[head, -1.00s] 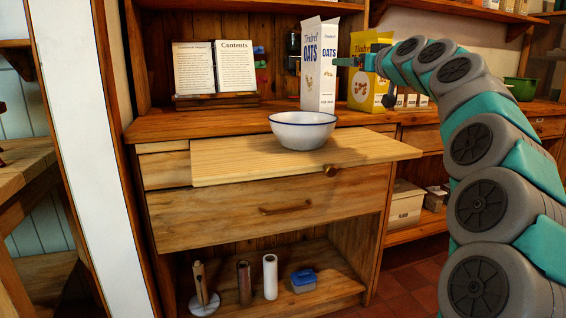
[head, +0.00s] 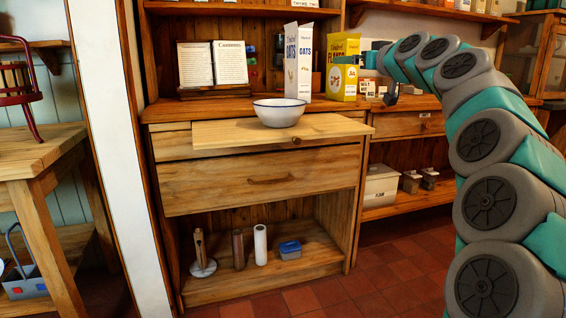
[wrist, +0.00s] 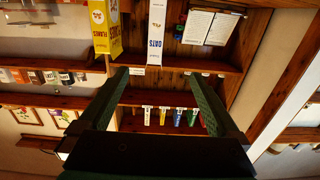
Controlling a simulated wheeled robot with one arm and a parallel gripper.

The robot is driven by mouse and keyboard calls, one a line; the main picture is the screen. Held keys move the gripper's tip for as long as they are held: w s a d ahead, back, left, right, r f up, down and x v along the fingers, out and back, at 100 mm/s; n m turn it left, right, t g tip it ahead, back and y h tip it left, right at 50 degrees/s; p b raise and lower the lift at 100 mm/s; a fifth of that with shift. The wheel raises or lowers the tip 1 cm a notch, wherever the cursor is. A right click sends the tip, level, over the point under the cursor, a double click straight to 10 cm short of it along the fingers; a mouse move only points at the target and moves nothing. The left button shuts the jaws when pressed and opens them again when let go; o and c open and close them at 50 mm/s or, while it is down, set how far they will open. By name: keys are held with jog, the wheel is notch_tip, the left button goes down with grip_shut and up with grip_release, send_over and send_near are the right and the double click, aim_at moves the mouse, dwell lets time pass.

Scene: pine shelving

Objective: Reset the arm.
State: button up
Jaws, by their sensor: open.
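My gripper (wrist: 157,74) is open and empty in the wrist view, its two dark green fingers spread apart. In the head view my arm curves in from the right, bent toward the shelving, and its end is small beside the yellow flakes box (head: 343,68). The wrist view is upside down and shows the flakes box (wrist: 104,25), the oats carton (wrist: 157,30) and an open book (wrist: 210,27) beyond the fingers. Nothing is between the fingers.
A white bowl (head: 279,112) stands on a pulled-out board (head: 340,128) of the pine cabinet. The oats carton (head: 298,60) and book (head: 212,65) stand behind it. A wooden table (head: 40,155) is at left. The tiled floor (head: 375,285) in front is clear.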

jog(key=s+a+f+g, duration=0.3)
jog(key=s+a+f, duration=0.2)
jog(key=s+f, duration=0.25)
jog(key=s+a+f+n+g+p, duration=0.1)
jog(key=s+a+f+g, duration=0.25)
jog(key=s+f, duration=0.35)
jog(key=s+a+f+g, duration=0.3)
jog(key=s+a+f, duration=0.2)
jog(key=f, duration=0.4)
jog(key=s+d+f+m+g+h, duration=0.1)
jog(key=s+d+f+g+h, duration=0.1)
jog(key=s+f, duration=0.5)
jog(key=s+d+f+m+g+h+p, duration=0.1)
jog(key=s+d+f+g, duration=0.3)
jog(key=s, duration=1.3)
jog(key=s+d+f+m+g+h, duration=0.2)
jog(key=s+d+f+g, duration=0.1)
jog(key=s+f, duration=0.8)
jog(key=shift+s+d+f+m+h, duration=0.3)
jog(key=shift+s+d+f, duration=0.15)
jog(key=shift+f, duration=0.25)
jog(key=shift+w, duration=0.1)
